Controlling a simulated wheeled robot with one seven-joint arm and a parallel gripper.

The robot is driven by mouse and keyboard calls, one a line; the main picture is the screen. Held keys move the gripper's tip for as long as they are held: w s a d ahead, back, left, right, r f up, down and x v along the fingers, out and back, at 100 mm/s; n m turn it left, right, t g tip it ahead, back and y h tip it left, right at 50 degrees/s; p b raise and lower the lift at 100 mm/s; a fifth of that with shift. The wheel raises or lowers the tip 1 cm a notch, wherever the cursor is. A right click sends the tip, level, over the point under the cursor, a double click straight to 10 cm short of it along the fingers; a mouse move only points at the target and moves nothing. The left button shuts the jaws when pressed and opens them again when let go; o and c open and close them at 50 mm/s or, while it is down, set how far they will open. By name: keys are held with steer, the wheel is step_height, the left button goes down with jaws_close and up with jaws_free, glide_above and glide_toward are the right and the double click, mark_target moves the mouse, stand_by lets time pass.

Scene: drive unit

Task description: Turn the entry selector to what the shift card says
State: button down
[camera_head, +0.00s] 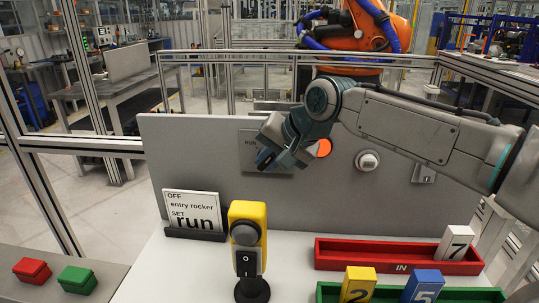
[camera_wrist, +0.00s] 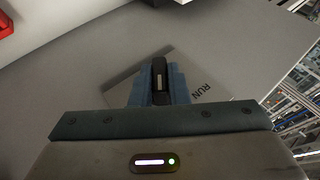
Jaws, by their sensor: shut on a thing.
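The selector's grey plate (camera_head: 250,137), with RUN lettered on it, is on the upright grey panel. The plate also shows in the wrist view (camera_wrist: 196,84), RUN right of the knob. My gripper (camera_head: 264,160) is at the plate, its blue fingers (camera_wrist: 160,88) shut on a black selector knob (camera_wrist: 159,74) with a pale mark. My gripper hides the knob and much of the plate in the head view. The white shift card (camera_head: 192,210) stands at lower left, reading OFF, entry rocker, SET run.
A yellow post (camera_head: 247,214) with a black rocker stands in front of the panel. An orange-red round piece (camera_head: 324,148) and a white knob (camera_head: 368,161) are right of my gripper. Red (camera_head: 345,254) and green (camera_head: 328,293) trays hold numbered blocks at right.

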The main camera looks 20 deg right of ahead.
steer(key=h+p, duration=0.1)
steer(key=g+h+p, duration=0.1)
steer(key=n+g+h+p, duration=0.1)
steer(key=h, duration=0.1)
steer(key=shift+w+a+r, duration=0.15)
steer(key=shift+r, duration=0.15)
steer(key=g+h+p, duration=0.1)
steer(key=h+p, duration=0.1)
steer(key=h, duration=0.1)
steer(key=shift+a+n, duration=0.2)
steer(key=shift+n, duration=0.2)
steer(key=h, duration=0.1)
steer(key=g+h+p, duration=0.1)
steer(key=h, duration=0.2)
steer(key=shift+w+a+f+n+g, duration=0.15)
steer(key=shift+w+a+n+g, duration=0.1)
steer(key=shift+n+g, duration=0.15)
steer(key=shift+a+f+n+g+h+p, duration=0.1)
steer(key=shift+n+g+h+p, duration=0.15)
steer(key=shift+h, duration=0.75)
steer(key=shift+a+f+n+g+h+p, duration=0.15)
steer(key=shift+n+g+h, duration=0.1)
steer(key=shift+h, duration=0.75)
steer(key=shift+r, duration=0.1)
steer(key=c, duration=1.4)
jaws_free()
